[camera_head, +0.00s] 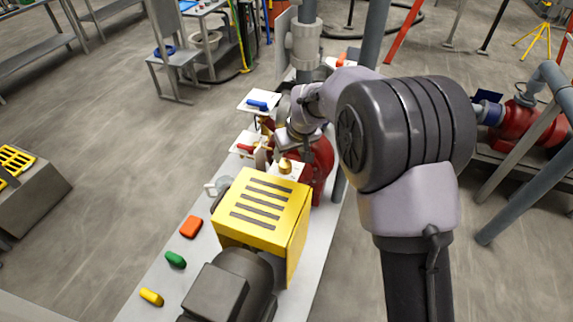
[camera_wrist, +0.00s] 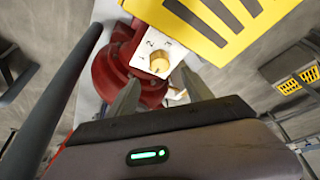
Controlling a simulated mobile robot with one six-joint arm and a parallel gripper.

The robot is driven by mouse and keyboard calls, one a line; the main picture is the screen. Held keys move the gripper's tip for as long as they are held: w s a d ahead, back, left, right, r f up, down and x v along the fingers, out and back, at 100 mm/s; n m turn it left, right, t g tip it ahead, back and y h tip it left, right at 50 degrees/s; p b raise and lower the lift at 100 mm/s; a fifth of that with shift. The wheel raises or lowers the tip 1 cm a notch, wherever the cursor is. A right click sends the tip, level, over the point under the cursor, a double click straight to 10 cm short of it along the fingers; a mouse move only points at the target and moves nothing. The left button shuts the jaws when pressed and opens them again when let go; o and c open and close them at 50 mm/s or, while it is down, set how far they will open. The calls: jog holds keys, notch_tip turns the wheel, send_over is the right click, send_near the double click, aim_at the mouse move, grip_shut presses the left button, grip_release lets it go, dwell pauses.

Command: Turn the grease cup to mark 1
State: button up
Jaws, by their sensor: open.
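The grease cup is a round brass knob on a white plate with small dark marks. In the wrist view the grease cup (camera_wrist: 159,63) sits on its plate (camera_wrist: 147,50), just beyond my gripper (camera_wrist: 160,86). My gripper is open, with one finger low left of the cup and one low right. The fingers look apart from the cup; the exact gap cannot be told. The marks are too small to read surely. In the head view the cup (camera_head: 285,167) stands behind the yellow guard, and my wrist hangs close above it, with the fingers mostly hidden.
The slotted yellow guard (camera_head: 262,210) is right beside the cup; it also shows in the wrist view (camera_wrist: 215,20). Red pump casing (camera_head: 318,165) lies under my wrist. A red-handled valve (camera_head: 248,148) and a blue handle (camera_head: 257,105) stand farther back. Orange, green and yellow pieces lie on the bench's left.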

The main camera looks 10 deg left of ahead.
aim_at(286, 164)
jog(key=b+x, duration=0.1)
jog(key=x, duration=0.7)
jog(key=shift+w+f+b, duration=0.1)
jog(key=shift+f+b, duration=0.15)
jog(key=shift+b, duration=0.15)
grip_shut()
